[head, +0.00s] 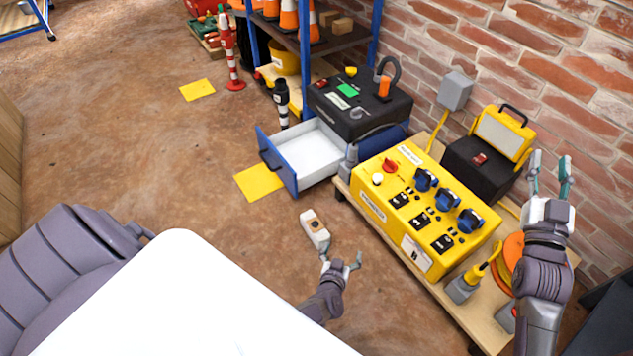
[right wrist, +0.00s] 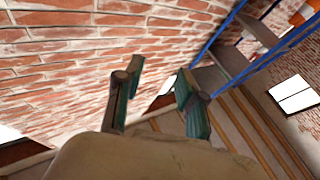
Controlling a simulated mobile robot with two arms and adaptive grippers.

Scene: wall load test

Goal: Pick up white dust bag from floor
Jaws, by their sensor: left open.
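The white dust bag (head: 312,226), a small white block-like thing with a tan patch and a dark round spot, lies on the brown floor in the head view. My left gripper (head: 341,264) is open just below and right of it, fingers pointing up the picture towards it. I cannot tell whether a fingertip touches the bag. Nothing shows between its fingers. My right gripper (head: 550,172) is raised by the brick wall at the right, open and empty. The right wrist view shows its two greenish fingers apart (right wrist: 157,92); the bag is not seen there.
A yellow power box (head: 370,207) with blue sockets stands on a low wooden platform right of the bag. An open blue drawer (head: 277,164) is behind it, near a yellow floor sheet (head: 250,190).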

